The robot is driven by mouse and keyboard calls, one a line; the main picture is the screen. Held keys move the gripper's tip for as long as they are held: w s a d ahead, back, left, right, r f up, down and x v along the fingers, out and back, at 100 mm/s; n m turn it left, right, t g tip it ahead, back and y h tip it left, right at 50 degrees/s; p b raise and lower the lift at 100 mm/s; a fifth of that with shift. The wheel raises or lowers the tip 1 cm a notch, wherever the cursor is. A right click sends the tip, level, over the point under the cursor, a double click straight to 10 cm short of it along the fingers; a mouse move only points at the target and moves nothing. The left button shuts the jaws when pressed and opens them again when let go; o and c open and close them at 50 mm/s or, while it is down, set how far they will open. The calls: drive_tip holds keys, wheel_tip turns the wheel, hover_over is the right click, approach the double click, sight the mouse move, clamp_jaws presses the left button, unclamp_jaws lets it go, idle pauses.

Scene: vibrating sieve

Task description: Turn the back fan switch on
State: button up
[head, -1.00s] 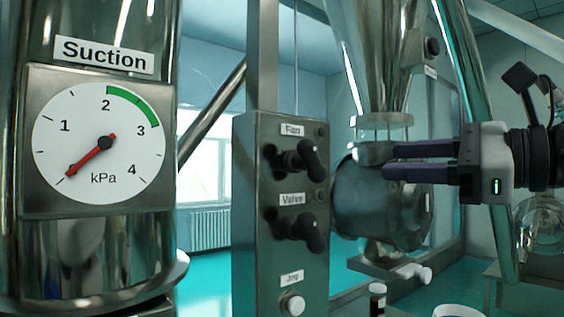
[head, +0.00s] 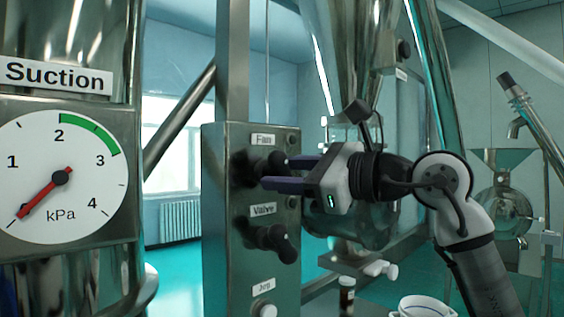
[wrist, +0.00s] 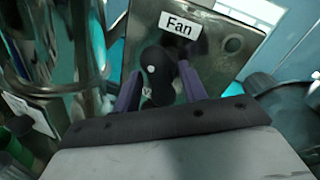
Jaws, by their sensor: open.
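A steel control panel (head: 222,220) carries a black rotary knob (head: 250,166) under a label reading "Fan". Its handle is partly hidden behind my fingers in the head view. In the wrist view the Fan knob (wrist: 157,72) shows between my two purple fingers. My gripper (head: 277,173) is open at the knob, reaching in from the right. In the wrist view my gripper (wrist: 162,88) has a finger on each side of the knob; I cannot tell whether either finger touches it.
A similar Valve knob (head: 268,240) sits just below, with a Jog button (head: 266,311) under it. A suction gauge (head: 62,178) stands at left, its red needle pointing low left. A steel hopper (head: 352,60) rises behind. A white bowl (head: 425,307) is at lower right.

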drive_tip(key=shift+w+a, duration=0.3)
drive_tip(key=shift+a, duration=0.2)
clamp_jaws()
